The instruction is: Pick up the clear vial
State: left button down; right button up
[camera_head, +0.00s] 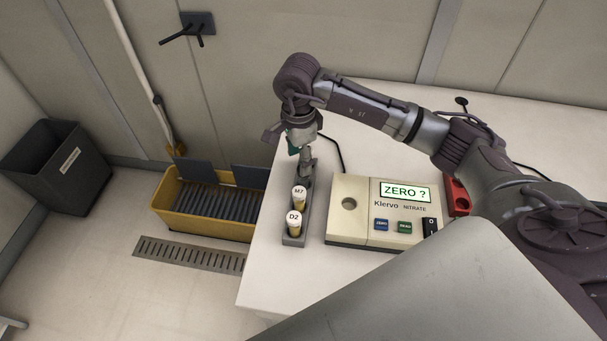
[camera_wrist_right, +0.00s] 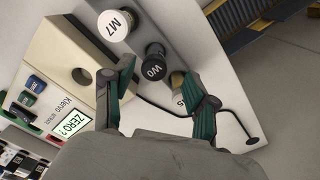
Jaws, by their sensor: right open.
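My right gripper (camera_head: 306,160) is over the far end of the vial rack (camera_head: 292,239) and hides the far vials in the head view. In the right wrist view the open fingers (camera_wrist_right: 160,76) appear on either side of a dark-capped vial marked W0 (camera_wrist_right: 154,69); I cannot tell their height relative to it. A vial ending in 5 (camera_wrist_right: 177,80) is partly behind one finger. White-capped vials M7 (camera_head: 299,194) and D2 (camera_head: 294,220) stand nearer; M7 also shows in the wrist view (camera_wrist_right: 114,24). I cannot see which vial is clear. My left gripper is not in view.
The Klervo nitrate meter (camera_head: 352,231), reading "ZERO ?", stands right of the rack, close to it. A red object (camera_head: 457,196) is behind my arm. A yellow bin (camera_head: 205,222) and a dark bin (camera_head: 65,166) stand on the floor to the left.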

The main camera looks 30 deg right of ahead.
aim_at(304, 180)
notch_tip(304, 180, down, 2)
jog(key=shift+f, duration=0.1)
jog(key=shift+d+f, duration=0.1)
jog(key=shift+f, duration=0.05)
jog(key=f, duration=0.1)
jog(key=f+p, duration=0.2)
jog(key=f, duration=0.1)
jog(key=shift+s+d+f, duration=0.1)
jog(key=shift+s+d, duration=0.3)
jog(key=shift+w+f, duration=0.1)
jog(key=shift+f, duration=0.3)
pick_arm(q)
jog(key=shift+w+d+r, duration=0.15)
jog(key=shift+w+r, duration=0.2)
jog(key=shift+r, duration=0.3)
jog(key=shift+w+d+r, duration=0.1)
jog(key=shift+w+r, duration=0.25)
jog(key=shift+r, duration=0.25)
pick_arm(e)
grip_shut()
